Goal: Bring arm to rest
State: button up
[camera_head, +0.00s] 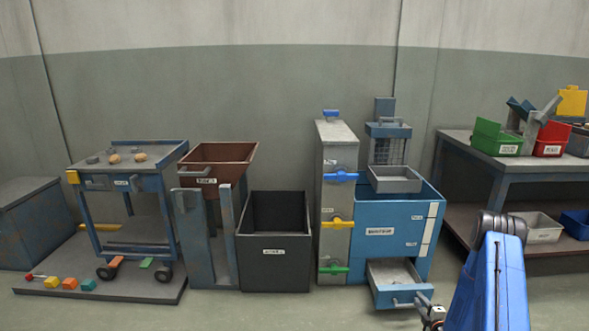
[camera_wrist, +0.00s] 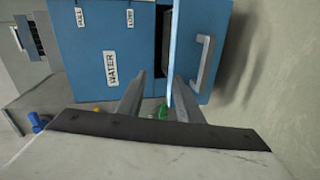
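My blue arm (camera_head: 490,285) comes in at the lower right of the head view. My gripper (camera_head: 432,312), small and partly cut off there, is beside the open drawer's handle (camera_head: 410,302). In the wrist view the two grey fingers of my gripper (camera_wrist: 160,88) stand apart with nothing held between them. The blue drawer front (camera_wrist: 198,35) and its grey handle (camera_wrist: 204,62) are beyond the fingertips; the handle is to their right, not between them. I cannot tell whether a finger touches the drawer.
The open drawer (camera_head: 388,278) sticks out low from the blue cabinet (camera_head: 390,228). A grey column with coloured levers (camera_head: 336,200) and a dark bin (camera_head: 272,260) stand left of it. A workbench (camera_head: 500,168) with small bins is at right. A cart (camera_head: 125,185) stands far left.

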jog(key=w+a+r+m+g, duration=0.1)
jog(key=a+r+m+g, duration=0.1)
jog(key=r, duration=0.8)
jog(key=w+a+r+m+g, duration=0.1)
jog(key=w+a+r, duration=0.1)
jog(key=r, duration=0.9)
jog(key=s+a+r+m+g+h, duration=0.1)
jog(key=s+a+r+m, duration=0.3)
jog(key=r, duration=0.5)
jog(key=s+a+r+m+g+h, duration=0.1)
jog(key=s+a+r+g, duration=0.15)
jog(key=s+r, duration=0.5)
jog(key=s+a+r+m+g, duration=0.1)
jog(key=s+a+r+m, duration=0.1)
jog(key=s+a+r, duration=0.3)
jog(key=s+a+r+m, duration=0.1)
jog(key=s+r, duration=0.2)
jog(key=s, duration=0.4)
jog(key=s+a+r+m+g, duration=0.1)
jog(key=s+a+r+m, duration=0.1)
jog(key=s+a+r, duration=0.3)
jog(key=s+a+m+g+y, duration=0.1)
jog(key=s+a+m, duration=0.1)
jog(key=s, duration=1)
jog(key=s+a+m+g, duration=0.1)
jog(key=s+a+m, duration=0.1)
jog(key=s, duration=1.1)
jog(key=shift+s+a+r+y, duration=0.15)
jog(key=shift+s+a+y, duration=0.05)
jog(key=shift+a+y, duration=0.2)
